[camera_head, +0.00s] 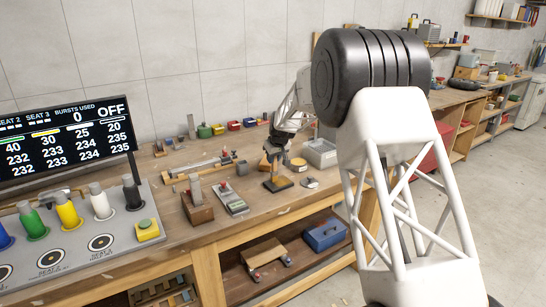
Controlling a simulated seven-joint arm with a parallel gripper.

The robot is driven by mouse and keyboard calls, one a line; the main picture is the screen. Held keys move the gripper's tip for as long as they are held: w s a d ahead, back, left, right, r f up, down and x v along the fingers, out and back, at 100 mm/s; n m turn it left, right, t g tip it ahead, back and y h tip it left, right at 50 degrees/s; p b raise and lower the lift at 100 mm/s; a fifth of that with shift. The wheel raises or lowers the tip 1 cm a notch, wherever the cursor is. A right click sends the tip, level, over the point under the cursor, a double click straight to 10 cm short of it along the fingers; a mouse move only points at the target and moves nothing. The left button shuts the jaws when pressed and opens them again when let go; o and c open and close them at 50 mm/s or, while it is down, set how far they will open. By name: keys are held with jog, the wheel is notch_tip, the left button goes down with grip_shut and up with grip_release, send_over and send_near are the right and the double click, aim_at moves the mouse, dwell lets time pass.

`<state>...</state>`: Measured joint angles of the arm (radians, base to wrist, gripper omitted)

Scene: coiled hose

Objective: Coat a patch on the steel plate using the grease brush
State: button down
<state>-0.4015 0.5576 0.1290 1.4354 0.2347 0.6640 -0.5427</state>
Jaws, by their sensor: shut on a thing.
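My gripper (276,160) is over the workbench (240,212), pointing down, and shut on a small thin thing. It looks like the grease brush, but it is mostly hidden by the fingers and too small to make out. A small grey disc (310,182) lies on the bench just right of the block. I cannot tell for sure which piece is the steel plate, nor see any grease patch.
A grey open box (320,153) stands behind and right of the gripper. A wooden block with a grey upright (197,207) and a grey device (230,198) stand to the left. A panel with coloured valves (70,232) and a display (66,137) fill the left.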

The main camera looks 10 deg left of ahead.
jog(key=shift+s+d, duration=1.9)
jog(key=shift+d, duration=0.1)
jog(key=shift+w+a, duration=2.05)
jog(key=shift+a, duration=1.15)
notch_tip(320, 180, up, 8)
jog(key=shift+d+r, duration=0.1)
jog(key=shift+d, duration=0.05)
jog(key=s+d, duration=0.1)
jog(key=d, duration=0.7)
jog(key=shift+s+d, duration=0.2)
jog(key=shift+d, duration=0.2)
